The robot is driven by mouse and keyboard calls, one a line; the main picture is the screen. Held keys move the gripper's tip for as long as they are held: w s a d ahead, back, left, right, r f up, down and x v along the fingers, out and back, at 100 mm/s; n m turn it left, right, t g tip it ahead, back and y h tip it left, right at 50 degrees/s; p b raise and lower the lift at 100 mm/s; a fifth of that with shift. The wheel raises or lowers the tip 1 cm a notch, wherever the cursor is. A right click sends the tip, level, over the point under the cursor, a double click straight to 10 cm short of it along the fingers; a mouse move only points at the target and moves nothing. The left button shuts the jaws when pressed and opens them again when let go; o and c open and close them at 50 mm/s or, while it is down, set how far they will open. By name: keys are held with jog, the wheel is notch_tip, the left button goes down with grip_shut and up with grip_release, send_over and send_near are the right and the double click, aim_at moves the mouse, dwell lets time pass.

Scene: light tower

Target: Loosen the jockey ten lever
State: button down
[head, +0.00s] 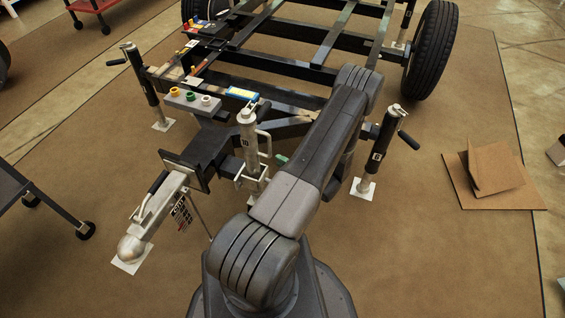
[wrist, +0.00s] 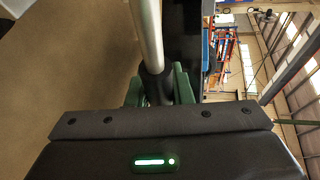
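The jockey post (head: 249,145) is a silver upright tube with a dark numbered label, standing behind the hitch in the middle of the head view. A bracket with a loop-shaped handle (head: 265,145) is on its right side. My gripper is mostly hidden behind my arm in the head view; only a small green part (head: 281,160) shows, right of the post. In the wrist view my gripper (wrist: 158,86) has a green finger on each side of the black end of a silver bar (wrist: 150,35). I cannot tell whether the fingers press on it, or which part the bar is.
Black jack posts stand at left (head: 146,85) and right (head: 380,150). A grey block with coloured caps (head: 192,100) lies on the frame. The silver coupling (head: 150,220) is at front left. Cardboard (head: 495,180) lies on the right; the floor there is otherwise mostly clear.

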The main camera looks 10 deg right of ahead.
jog(key=shift+r+n+t+b, duration=0.8)
jog(key=shift+r+n+b, duration=0.8)
jog(key=shift+b, duration=1.1)
jog(key=shift+r, duration=0.1)
jog(key=c, duration=1.3)
grip_release()
jog(key=shift+s+d, duration=0.1)
jog(key=p+v, duration=0.2)
jog(key=v, duration=1.1)
jog(key=shift+s+d, duration=0.15)
jog(key=shift+s, duration=0.15)
